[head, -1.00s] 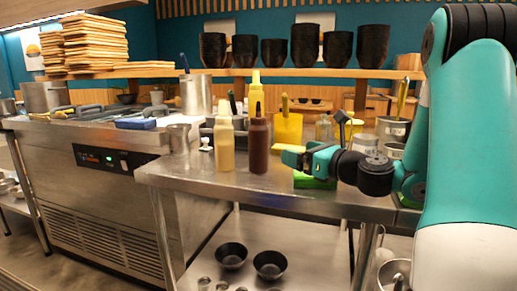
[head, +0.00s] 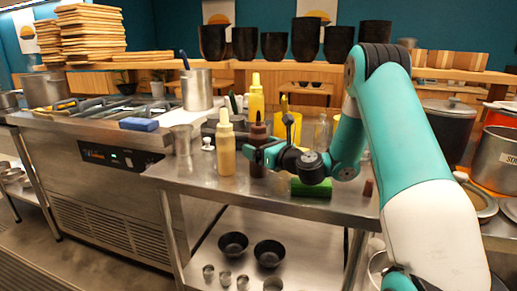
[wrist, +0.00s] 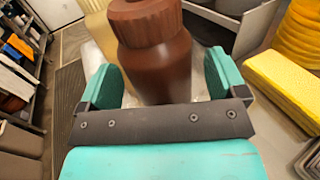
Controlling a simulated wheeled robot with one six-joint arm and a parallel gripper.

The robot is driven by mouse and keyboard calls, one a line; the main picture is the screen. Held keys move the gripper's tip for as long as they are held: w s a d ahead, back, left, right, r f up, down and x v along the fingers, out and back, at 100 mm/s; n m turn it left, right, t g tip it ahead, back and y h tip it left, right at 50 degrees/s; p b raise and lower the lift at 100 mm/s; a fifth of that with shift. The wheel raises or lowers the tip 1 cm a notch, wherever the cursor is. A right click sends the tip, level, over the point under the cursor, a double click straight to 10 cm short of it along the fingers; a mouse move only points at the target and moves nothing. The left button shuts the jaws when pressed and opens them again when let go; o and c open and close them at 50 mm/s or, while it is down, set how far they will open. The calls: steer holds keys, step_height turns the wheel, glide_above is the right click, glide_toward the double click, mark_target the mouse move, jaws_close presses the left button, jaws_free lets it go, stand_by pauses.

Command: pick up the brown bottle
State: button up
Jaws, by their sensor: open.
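The brown bottle (head: 258,136) stands upright on the steel table, partly hidden behind my gripper in the head view. In the wrist view the brown bottle (wrist: 152,50) fills the middle, between the two teal fingers. My gripper (head: 252,155) is open and has its fingers on either side of the bottle; in the wrist view a gap shows beside the right finger of the gripper (wrist: 160,80). Contact on the left side is hard to tell. A pale yellow bottle (head: 225,150) stands just left of the brown one.
A second yellow bottle (head: 256,98) and a yellow container (head: 289,128) stand behind. A steel cup (head: 181,140) stands left. Black bowls (head: 233,244) sit on the lower shelf. The table's front edge is close.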

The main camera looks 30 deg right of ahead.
steer(key=shift+w, duration=0.6)
steer(key=c, duration=0.8)
steer(key=shift+r, duration=0.2)
step_height(320, 180, up, 20)
steer(key=p, duration=0.6)
steer(key=shift+f, duration=0.15)
steer(key=shift+o, duration=0.6)
steer(key=shift+a, duration=0.15)
